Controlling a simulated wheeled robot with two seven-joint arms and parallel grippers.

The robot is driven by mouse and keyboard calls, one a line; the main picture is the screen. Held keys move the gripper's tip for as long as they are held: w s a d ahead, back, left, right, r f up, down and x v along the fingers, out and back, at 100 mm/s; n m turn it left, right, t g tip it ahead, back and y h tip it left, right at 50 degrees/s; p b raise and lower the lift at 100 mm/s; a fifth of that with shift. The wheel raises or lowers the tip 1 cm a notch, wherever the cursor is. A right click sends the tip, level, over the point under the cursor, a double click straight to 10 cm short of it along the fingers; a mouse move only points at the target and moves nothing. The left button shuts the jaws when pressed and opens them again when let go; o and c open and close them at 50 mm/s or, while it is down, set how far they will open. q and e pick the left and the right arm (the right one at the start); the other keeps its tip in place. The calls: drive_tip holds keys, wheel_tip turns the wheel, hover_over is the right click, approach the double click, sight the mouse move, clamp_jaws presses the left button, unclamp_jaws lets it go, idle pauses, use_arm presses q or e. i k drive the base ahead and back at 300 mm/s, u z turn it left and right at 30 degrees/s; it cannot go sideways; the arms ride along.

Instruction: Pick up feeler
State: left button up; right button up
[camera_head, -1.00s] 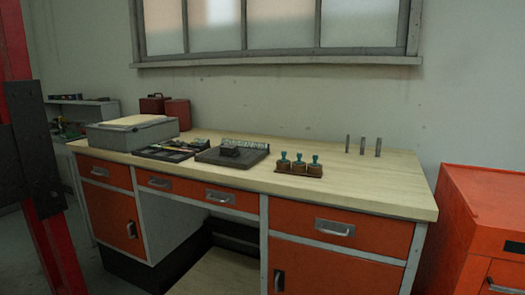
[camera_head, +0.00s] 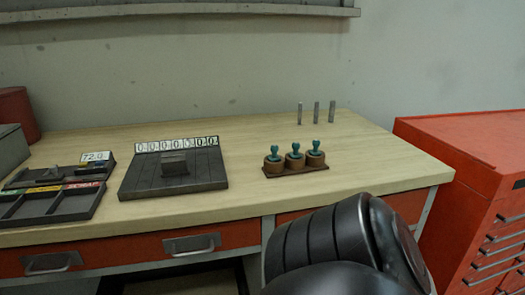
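I cannot make out for certain which object is the feeler. Three thin grey upright metal pieces (camera_head: 316,112) stand at the back right of the workbench. A shallow dark tray (camera_head: 72,205) at the left has compartments with coloured labels and small items too small to identify. Neither of my grippers shows in the head view, so I cannot see whether they are open or shut.
On the bench (camera_head: 240,222) are a dark plate (camera_head: 205,178) with a number strip and small block, and three teal-knobbed pieces in a wooden holder (camera_head: 305,170). A black rounded shape (camera_head: 345,245) hides the front edge. A red cabinet (camera_head: 450,150) stands right.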

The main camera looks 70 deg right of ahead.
sight(275, 158)
drive_tip(key=z, duration=2.25)
